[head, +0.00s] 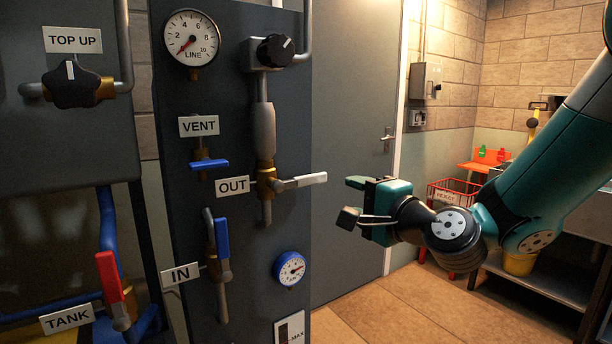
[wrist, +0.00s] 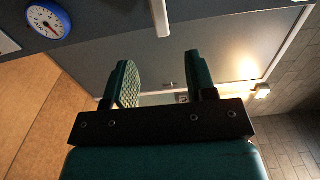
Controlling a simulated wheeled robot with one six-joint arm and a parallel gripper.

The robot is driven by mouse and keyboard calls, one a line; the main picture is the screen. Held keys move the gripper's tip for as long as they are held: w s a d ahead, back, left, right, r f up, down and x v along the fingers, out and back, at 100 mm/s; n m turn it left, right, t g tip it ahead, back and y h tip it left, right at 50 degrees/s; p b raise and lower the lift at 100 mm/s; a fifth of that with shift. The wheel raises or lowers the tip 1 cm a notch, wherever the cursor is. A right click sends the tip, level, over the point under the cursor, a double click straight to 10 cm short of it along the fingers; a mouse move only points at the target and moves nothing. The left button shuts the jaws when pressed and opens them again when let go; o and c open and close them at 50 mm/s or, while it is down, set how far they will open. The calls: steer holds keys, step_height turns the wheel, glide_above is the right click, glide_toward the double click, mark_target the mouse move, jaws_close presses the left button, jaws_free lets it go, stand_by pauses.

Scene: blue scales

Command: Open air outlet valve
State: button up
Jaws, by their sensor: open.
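The outlet valve stands beside the OUT label (head: 232,186) in the head view. It has a brass body (head: 265,183) on a vertical pipe and a white lever handle (head: 303,181) that points right, roughly level. The white handle also shows at the top of the wrist view (wrist: 160,18), beyond the fingers. My gripper (head: 351,200) is open and empty, to the right of the handle tip and slightly lower, apart from it. In the wrist view its two fingers (wrist: 163,80) are spread with nothing between them.
On the same panel are a blue VENT lever (head: 209,165), a blue IN lever (head: 222,238), a LINE gauge (head: 192,38), a black knob (head: 275,50) and a blue-rimmed gauge (head: 290,268). A red TANK lever (head: 110,277) is lower left. A grey door (head: 355,110) stands behind my gripper.

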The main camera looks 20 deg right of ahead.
mark_target(312, 179)
steer(key=p+x, duration=0.9)
steer(key=x, duration=0.5)
steer(key=shift+w+a, duration=0.2)
steer(key=shift+x, duration=0.75)
steer(key=shift+d+f, duration=0.1)
steer(key=shift+c, duration=0.5)
jaws_close()
